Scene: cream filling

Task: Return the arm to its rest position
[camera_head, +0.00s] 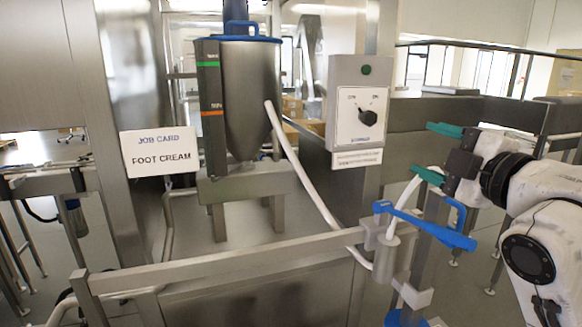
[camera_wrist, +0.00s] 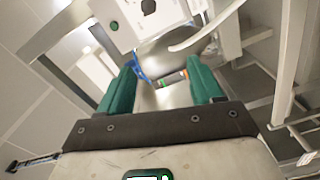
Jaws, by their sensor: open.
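My gripper (camera_head: 436,153) is at the right in the head view, its two green fingers pointing left and spread apart with nothing between them. It is above a blue lever (camera_head: 424,226) on the filling nozzle and appears apart from it. My white arm comes in from the right edge. In the wrist view my gripper (camera_wrist: 163,68) also shows open, with a clear gap between the green fingers. The steel hopper and the control box (camera_wrist: 140,15) appear beyond the fingers there.
A steel hopper (camera_head: 246,95) with a blue lid stands at the centre. A control box (camera_head: 358,103) with a black knob is right of it. A job card (camera_head: 160,152) reads FOOT CREAM. A white hose (camera_head: 310,185) runs to the nozzle. A steel rail (camera_head: 220,263) crosses the front.

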